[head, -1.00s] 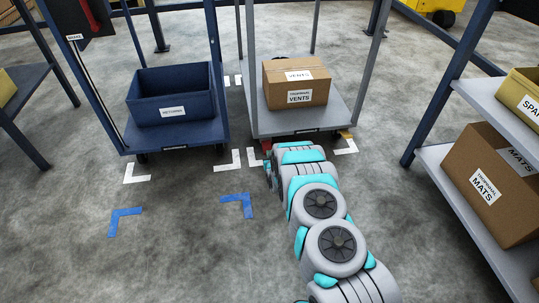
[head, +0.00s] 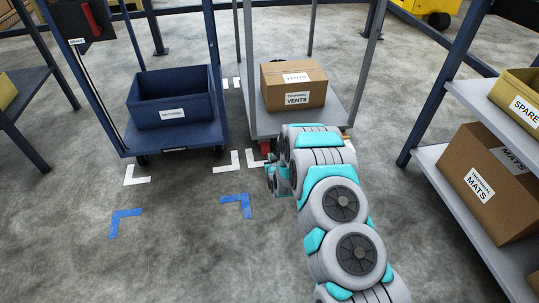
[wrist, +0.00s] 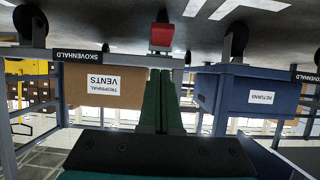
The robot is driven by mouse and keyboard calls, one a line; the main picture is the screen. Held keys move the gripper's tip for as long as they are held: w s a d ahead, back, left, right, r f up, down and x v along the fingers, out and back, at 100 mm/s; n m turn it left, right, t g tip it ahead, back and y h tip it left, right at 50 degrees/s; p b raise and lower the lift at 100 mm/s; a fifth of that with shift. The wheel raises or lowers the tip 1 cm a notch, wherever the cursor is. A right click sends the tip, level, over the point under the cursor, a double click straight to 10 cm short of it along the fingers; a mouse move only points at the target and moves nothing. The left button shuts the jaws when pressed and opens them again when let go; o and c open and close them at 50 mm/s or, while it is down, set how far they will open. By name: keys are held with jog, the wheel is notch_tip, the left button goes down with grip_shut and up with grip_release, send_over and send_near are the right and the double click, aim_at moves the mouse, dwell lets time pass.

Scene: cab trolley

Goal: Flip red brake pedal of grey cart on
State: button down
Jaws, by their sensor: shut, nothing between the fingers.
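The grey cart (head: 256,121) stands at the centre back in the head view, with its deck edge facing me. Its red brake pedal (head: 265,147) shows small under the deck's front edge, left of my arm.
A cardboard vents box (head: 293,84) sits on the grey cart. A blue cart (head: 175,138) with a blue returns bin (head: 172,98) stands close on the left. A shelf (head: 450,165) with boxes stands at right. Floor at front left is clear, with tape marks.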

jog(key=shift+v, duration=1.45)
jog(key=shift+r, duration=0.1)
jog(key=s+d+r+g+h+p, duration=0.1)
jog(key=s+d+r+g, duration=0.15)
jog(key=s+r, duration=0.4)
jog(key=s+d+r+m+g+p, duration=0.1)
jog(key=s+d+r+g, duration=0.2)
jog(key=r, duration=0.6)
jog(key=s+d+r+g+h+p, duration=0.1)
jog(key=s+d+r, duration=0.35)
jog(key=r, duration=0.35)
jog(key=s+d+r+g, duration=0.2)
jog(key=s+r, duration=0.3)
jog(key=s, duration=0.8)
jog(key=s+d+r+m+g+h+p, duration=0.1)
jog(key=s+d+r+g, duration=0.2)
jog(key=s, duration=1.1)
jog(key=s+d+r+m+g+p, duration=0.1)
jog(key=s+d+r+g, duration=0.2)
jog(key=s, duration=1)
jog(key=d+r, duration=0.3)
jog(key=r, duration=0.2)
jog(key=shift+s+h, duration=0.2)
jog(key=shift+h, duration=0.1)
